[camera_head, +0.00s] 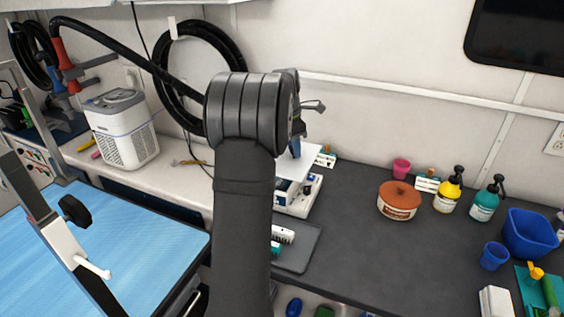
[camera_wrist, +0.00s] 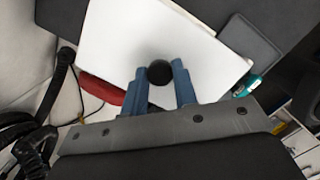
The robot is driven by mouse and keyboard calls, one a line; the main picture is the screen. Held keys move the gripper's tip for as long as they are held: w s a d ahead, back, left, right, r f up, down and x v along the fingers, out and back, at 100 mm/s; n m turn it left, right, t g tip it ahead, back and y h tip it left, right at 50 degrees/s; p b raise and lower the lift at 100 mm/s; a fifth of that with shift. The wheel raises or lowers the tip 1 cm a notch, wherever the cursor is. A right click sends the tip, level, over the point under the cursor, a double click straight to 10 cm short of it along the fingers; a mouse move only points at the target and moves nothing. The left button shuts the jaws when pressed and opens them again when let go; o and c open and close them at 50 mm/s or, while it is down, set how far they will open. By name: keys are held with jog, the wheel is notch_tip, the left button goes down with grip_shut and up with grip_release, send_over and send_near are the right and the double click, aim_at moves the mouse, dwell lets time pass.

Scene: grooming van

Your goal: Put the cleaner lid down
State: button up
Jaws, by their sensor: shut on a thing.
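The cleaner lid is a flat white plate (camera_wrist: 125,35) with a round black knob (camera_wrist: 159,73). My gripper (camera_wrist: 160,75) has its two blue fingers shut on the knob, one on each side. In the head view, part of the lid (camera_head: 296,168) shows beyond my arm, above an open white box with a blue front, likely the cleaner (camera_head: 301,202). My arm hides much of the lid and box. I cannot tell whether the lid touches the box. In the head view a bit of my gripper (camera_head: 301,146) shows behind my wrist.
A red item (camera_wrist: 101,88) shows beside the lid.

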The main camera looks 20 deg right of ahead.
jog(key=w+a+f, duration=0.1)
jog(key=w, duration=0.1)
jog(key=w+a+f, duration=0.1)
jog(key=w, duration=0.1)
jog(key=shift+a+f, duration=0.2)
jog(key=shift+f, duration=2.2)
jog(key=shift+f, duration=0.1)
jog(key=shift+f, duration=0.25)
jog(key=o, duration=1)
jog(key=r, duration=0.4)
jog(key=a+r, duration=0.1)
jog(key=r, duration=0.7)
jog(key=shift+a+r, duration=0.3)
jog(key=shift+a, duration=0.1)
